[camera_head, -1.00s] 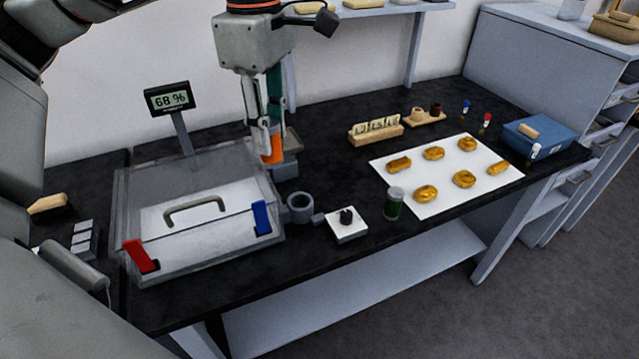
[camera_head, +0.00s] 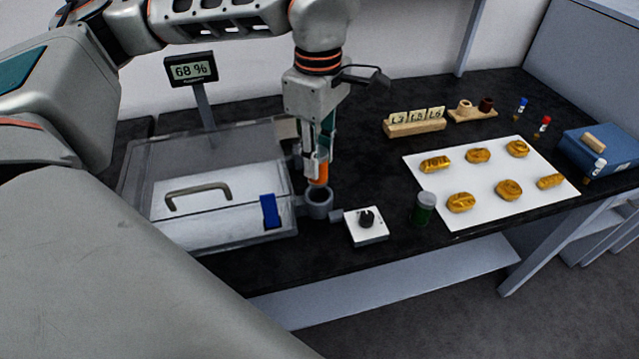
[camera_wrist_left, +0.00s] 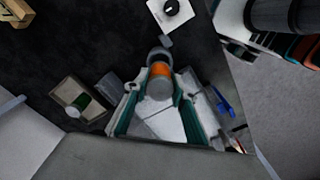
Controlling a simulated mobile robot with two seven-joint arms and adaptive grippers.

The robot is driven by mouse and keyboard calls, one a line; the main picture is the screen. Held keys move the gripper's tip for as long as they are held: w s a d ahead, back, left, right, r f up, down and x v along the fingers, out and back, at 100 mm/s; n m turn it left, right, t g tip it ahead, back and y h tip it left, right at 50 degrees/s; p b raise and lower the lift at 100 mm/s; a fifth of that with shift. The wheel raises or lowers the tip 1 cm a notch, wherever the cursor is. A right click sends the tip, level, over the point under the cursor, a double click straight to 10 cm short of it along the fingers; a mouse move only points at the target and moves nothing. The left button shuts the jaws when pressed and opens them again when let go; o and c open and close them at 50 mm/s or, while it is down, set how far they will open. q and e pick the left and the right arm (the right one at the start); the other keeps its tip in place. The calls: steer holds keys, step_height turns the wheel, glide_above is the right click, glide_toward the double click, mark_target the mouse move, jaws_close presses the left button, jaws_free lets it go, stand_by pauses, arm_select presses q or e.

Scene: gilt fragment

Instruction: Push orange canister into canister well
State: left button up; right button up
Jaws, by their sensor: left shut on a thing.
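The orange canister (camera_head: 321,173) is held upright between the fingers of my left gripper (camera_head: 318,160), which is shut on it. The canister well is a grey ring-shaped cup (camera_head: 319,203) at the right side of the clear chamber. In the head view the canister's lower end meets the rear of the well's rim; I cannot tell whether it is inside. In the left wrist view the canister (camera_wrist_left: 160,72) is between the fingers, with the well (camera_wrist_left: 158,54) just beyond it, partly hidden. My right gripper is not in view.
The clear chamber (camera_head: 262,160) with a handle and blue latch (camera_head: 270,211) stands left of the well. A white knob box (camera_head: 366,226) and a green jar (camera_head: 424,208) stand to the right. A white sheet (camera_head: 485,180) holds several golden pieces. A display (camera_head: 191,69) stands behind.

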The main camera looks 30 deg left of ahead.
mark_target(319, 184)
arm_select(q)
step_height(319, 184, down, 3)
steer(key=shift+f, duration=2)
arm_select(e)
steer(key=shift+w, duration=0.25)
arm_select(q)
steer(key=shift+b, duration=0.3)
steer(key=shift+f, duration=0.15)
steer(key=o, duration=1.1)
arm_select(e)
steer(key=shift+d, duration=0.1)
